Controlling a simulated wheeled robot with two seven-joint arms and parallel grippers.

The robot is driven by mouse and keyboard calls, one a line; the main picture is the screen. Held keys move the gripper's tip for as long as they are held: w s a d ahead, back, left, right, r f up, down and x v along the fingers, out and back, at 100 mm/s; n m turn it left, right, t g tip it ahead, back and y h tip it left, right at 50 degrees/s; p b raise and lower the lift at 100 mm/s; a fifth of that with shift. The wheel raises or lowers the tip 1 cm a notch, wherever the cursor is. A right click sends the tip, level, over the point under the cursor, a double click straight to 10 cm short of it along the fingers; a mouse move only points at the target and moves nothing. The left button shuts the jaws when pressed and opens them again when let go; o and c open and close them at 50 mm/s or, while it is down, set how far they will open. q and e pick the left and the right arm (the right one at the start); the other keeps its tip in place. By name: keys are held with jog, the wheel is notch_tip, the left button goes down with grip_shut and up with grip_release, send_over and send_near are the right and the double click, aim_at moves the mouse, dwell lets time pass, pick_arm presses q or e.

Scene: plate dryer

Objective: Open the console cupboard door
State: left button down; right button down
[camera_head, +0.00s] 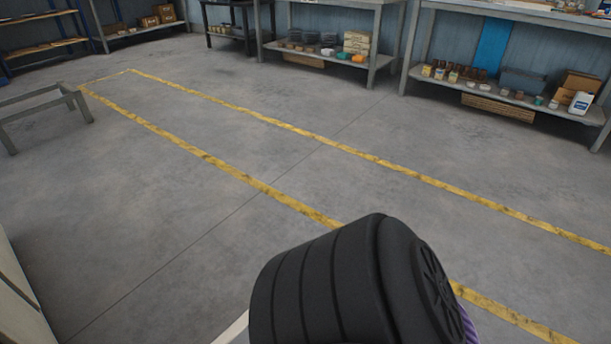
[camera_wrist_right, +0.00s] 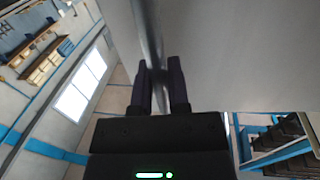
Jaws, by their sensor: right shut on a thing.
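In the right wrist view a large plain grey-white panel (camera_wrist_right: 240,55), which looks like the cupboard door, fills the upper right. A thin metallic bar (camera_wrist_right: 148,30), like a handle, runs along the panel's left side. My right gripper (camera_wrist_right: 159,78) has its two dark fingers on either side of this bar and is shut on it. The head view shows neither gripper, and I cannot make out the door there. My left gripper is in no view.
In the head view a black ribbed part of my own arm covers the bottom middle. A pale panel edge (camera_head: 20,300) stands at the lower left. Grey floor with yellow lines (camera_head: 270,190) is open ahead. Shelves and workbenches (camera_head: 500,90) line the far wall.

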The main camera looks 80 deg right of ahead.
jog(key=shift+s+a, duration=0.35)
jog(key=shift+s, duration=0.1)
jog(key=c, duration=0.6)
grip_release()
